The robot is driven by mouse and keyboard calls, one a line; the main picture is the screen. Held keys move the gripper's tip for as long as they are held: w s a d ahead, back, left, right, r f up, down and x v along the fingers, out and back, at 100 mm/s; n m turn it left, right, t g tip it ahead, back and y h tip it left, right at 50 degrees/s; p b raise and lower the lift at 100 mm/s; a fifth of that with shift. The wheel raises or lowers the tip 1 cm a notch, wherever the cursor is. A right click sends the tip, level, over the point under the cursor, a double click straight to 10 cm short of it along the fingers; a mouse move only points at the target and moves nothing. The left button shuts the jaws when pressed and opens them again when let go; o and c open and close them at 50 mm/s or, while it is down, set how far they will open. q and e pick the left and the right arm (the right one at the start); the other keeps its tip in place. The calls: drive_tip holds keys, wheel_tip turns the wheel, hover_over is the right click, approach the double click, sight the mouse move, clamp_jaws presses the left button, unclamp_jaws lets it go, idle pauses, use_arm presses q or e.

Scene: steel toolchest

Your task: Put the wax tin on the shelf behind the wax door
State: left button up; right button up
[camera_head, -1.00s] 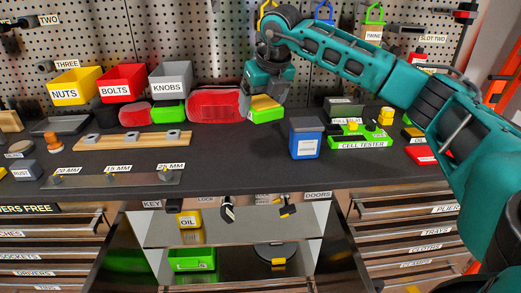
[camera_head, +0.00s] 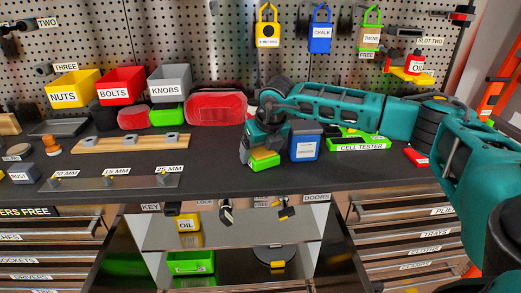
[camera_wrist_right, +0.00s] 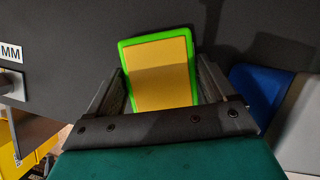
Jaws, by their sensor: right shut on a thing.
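A small green tin with a yellow top (camera_head: 264,161), probably the wax tin though no name reads on it, is at the bench's front half. My right gripper (camera_head: 259,151) is shut on it from above. In the right wrist view the tin (camera_wrist_right: 160,70) sits between the two fingers, its yellow face towards the camera. I cannot tell whether it touches the bench. Below the bench top is an open cupboard with shelves (camera_head: 240,233); dark panels stand open at both sides. No wax label is readable. My left gripper is out of view.
A blue box (camera_head: 304,148) stands just right of my right gripper. A green cell tester (camera_head: 358,142) is further right. A yellow oil container (camera_head: 187,222) and a green bin (camera_head: 191,262) are in the cupboard. The bench front before the gripper is clear.

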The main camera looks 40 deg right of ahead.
drive_tip(key=shift+r, duration=0.1)
drive_tip(key=o, duration=1.2)
drive_tip(key=shift+f, duration=0.2)
drive_tip(key=shift+o, duration=0.2)
